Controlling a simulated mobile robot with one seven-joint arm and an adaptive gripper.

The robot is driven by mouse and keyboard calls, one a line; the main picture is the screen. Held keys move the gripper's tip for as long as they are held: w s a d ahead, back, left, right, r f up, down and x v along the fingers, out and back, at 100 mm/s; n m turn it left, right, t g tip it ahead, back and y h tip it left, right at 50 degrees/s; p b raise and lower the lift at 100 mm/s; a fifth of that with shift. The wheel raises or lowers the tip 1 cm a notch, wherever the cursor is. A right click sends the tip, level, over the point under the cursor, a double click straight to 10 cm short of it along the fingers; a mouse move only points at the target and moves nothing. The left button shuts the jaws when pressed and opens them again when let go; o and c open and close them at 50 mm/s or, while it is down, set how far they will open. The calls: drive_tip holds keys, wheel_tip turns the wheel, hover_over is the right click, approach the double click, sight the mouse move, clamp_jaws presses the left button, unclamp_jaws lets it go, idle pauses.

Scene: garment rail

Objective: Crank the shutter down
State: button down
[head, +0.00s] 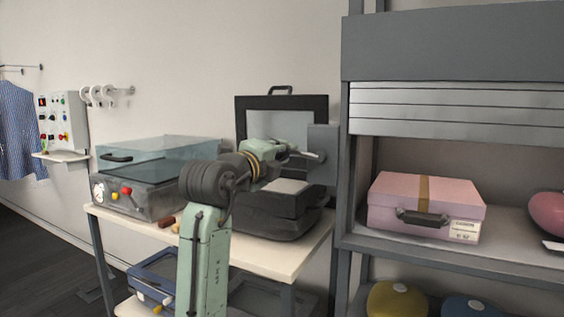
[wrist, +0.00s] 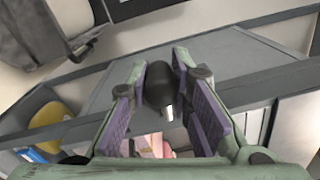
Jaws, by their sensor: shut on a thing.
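The grey slatted shutter (head: 455,112) hangs part-way down over the shelf opening at the right of the head view, under a dark grey housing (head: 450,42). A grey crank box (head: 324,142) sits at the left side of the shelf frame. My gripper (head: 300,152) is beside this box. In the wrist view, my gripper (wrist: 159,72) is shut on a black crank knob (wrist: 159,86), which lies between its purple-lined fingers. The rest of the crank arm is mostly hidden.
Below the shutter, a pink case (head: 400,195) and a pink round object (head: 548,213) stand on the shelf (head: 380,240). An open black case (head: 265,215) and a clear-lidded machine (head: 150,175) stand on the table (head: 270,260) to the left.

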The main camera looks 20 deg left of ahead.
drive_tip(key=shift+d+r+m, duration=0.1)
drive_tip(key=shift+r+m, duration=0.45)
drive_tip(key=shift+m, duration=0.15)
drive_tip(key=c, duration=1.4)
unclamp_jaws()
drive_tip(key=shift+s, duration=0.15)
drive_tip(key=s, duration=1.1)
drive_tip(key=shift+s+a+f, duration=0.2)
drive_tip(key=shift+s, duration=0.2)
